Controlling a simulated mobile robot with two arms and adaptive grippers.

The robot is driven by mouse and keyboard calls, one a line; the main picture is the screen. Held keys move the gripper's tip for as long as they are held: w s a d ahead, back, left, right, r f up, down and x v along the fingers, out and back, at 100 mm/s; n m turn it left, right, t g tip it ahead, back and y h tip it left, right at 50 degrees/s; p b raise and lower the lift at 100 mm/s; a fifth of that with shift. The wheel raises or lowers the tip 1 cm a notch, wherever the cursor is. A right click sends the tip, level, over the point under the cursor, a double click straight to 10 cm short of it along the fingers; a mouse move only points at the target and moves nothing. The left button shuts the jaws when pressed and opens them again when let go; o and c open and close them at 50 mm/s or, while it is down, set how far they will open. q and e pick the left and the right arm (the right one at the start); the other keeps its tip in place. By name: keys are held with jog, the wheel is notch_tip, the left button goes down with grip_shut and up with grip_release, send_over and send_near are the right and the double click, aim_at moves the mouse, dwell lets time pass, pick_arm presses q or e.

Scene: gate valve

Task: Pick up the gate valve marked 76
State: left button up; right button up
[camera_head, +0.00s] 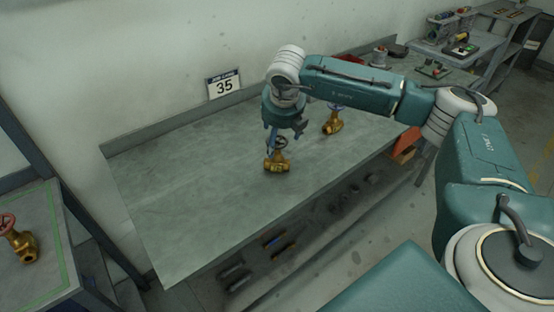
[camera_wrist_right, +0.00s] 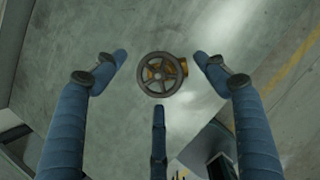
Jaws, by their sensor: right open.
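A brass gate valve (camera_head: 276,165) with a dark handwheel stands on the grey workbench (camera_head: 190,190). It also shows in the right wrist view (camera_wrist_right: 156,73), wheel facing the camera, between the blue fingers. My right gripper (camera_head: 273,147) is open and empty, close above this valve, its fingers apart from the wheel in the right wrist view. A second brass valve (camera_head: 333,125) with a blue handwheel stands farther right, partly hidden by my right arm. A third valve (camera_head: 20,243) with a red handwheel is on the left table. No marking 76 is readable. My left gripper is out of view.
A sign (camera_head: 224,85) reading 35 is at the wall behind the bench. An orange-red bin (camera_head: 406,143) is by the bench's right end. Dark tools lie on a shelf below the front edge. The bench's left part is clear.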

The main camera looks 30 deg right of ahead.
aim_at(277, 139)
jog(key=x, duration=0.3)
jog(key=shift+w+f+p, duration=0.1)
jog(key=shift+w+p, duration=0.1)
jog(key=shift+p, duration=0.15)
jog(key=shift+c, duration=0.5)
jog(key=c, duration=1.7)
grip_shut()
